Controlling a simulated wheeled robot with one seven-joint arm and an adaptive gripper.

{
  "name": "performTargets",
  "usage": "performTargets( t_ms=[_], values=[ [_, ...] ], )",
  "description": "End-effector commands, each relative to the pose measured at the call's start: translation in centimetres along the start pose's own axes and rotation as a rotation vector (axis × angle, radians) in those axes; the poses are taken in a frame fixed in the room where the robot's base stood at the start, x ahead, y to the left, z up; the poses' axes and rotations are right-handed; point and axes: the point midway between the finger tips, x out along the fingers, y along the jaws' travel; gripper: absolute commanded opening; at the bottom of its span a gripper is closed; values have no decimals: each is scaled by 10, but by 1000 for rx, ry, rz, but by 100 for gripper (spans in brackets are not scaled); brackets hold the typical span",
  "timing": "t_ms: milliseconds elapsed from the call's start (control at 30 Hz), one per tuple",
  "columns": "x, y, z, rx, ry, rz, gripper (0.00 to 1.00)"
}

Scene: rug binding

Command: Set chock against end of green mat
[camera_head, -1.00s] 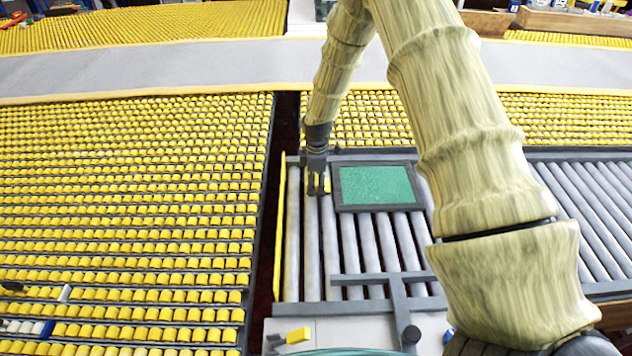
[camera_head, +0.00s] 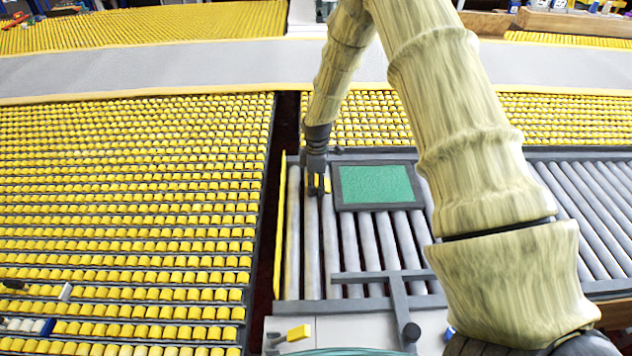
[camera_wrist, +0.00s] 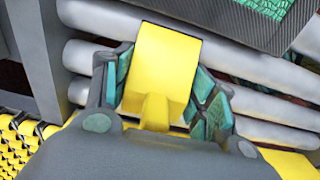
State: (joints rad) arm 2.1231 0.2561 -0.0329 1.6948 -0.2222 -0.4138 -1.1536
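The green mat (camera_head: 376,185), with a dark grey border, lies on the rollers right of my gripper. Its corner shows at the top right of the wrist view (camera_wrist: 268,8). A yellow chock (camera_wrist: 163,68) sits between the teal-padded fingers of my gripper (camera_wrist: 160,95), and both pads appear to press its sides. In the head view my gripper (camera_head: 319,187) points down over the rollers, just left of the mat's left end. Some yellow of the chock (camera_head: 327,185) shows by the fingertips. A gap separates chock and mat in the wrist view.
Another yellow block (camera_head: 299,333) lies on the pale surface in front. A grey crossbar (camera_head: 385,278) spans the rollers nearer me. A yellow strip (camera_head: 279,225) edges the roller bed at left. Bare rollers (camera_head: 330,245) lie between gripper and crossbar.

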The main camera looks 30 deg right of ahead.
Motion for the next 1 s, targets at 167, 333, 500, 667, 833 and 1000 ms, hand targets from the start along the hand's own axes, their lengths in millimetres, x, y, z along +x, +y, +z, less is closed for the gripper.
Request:
performTargets(
  t_ms=[167,333,500,667,833,1000],
  values=[
    [9,-5,3,1,-4,-10,78],
    [7,-4,2,1,-4,-8,78],
    [6,-3,2,1,-3,-7,78],
    [5,-3,2,1,-3,-6,78],
    [-4,-2,1,0,-2,-4,78],
    [-27,-2,1,0,-1,-3,78]
  ],
)
